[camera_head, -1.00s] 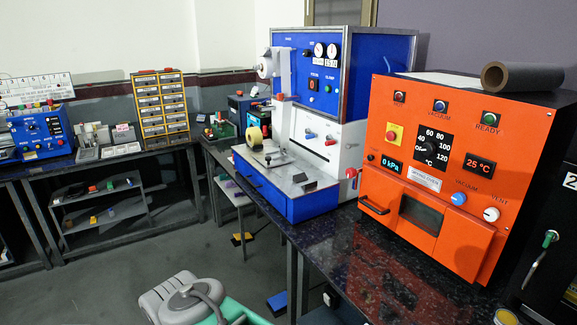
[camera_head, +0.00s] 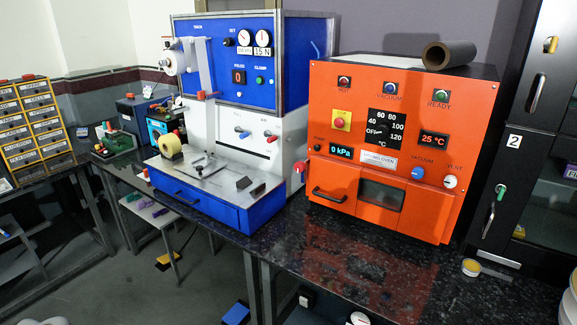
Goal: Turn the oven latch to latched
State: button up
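The orange drying oven (camera_head: 325,110) stands on the dark speckled bench, right of centre. Its door (camera_head: 318,183), low on the front, has a small dark window (camera_head: 381,193) and appears closed. A black bar handle (camera_head: 329,195) is on the door's left part. Which part is the latch, and how it is turned, I cannot tell at this size. A blue vacuum knob (camera_head: 417,173) and a white vent knob (camera_head: 450,182) are to the right above the door. The display reads 25 °C and the dial points near OFF. My gripper is not in view.
A blue and white press machine (camera_head: 240,95) stands left of the oven. A brown roll (camera_head: 450,54) lies on the oven top. The bench (camera_head: 335,255) is clear before the oven, except a small round tin (camera_head: 471,267) at right. A black cabinet (camera_head: 520,120) stands at far right.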

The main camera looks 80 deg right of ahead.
aim_at(301, 167)
jog(key=z, duration=0.55)
jog(key=i, duration=0.8)
jog(key=z, duration=1.4)
jog(key=i, duration=0.85)
jog(key=z, duration=0.1)
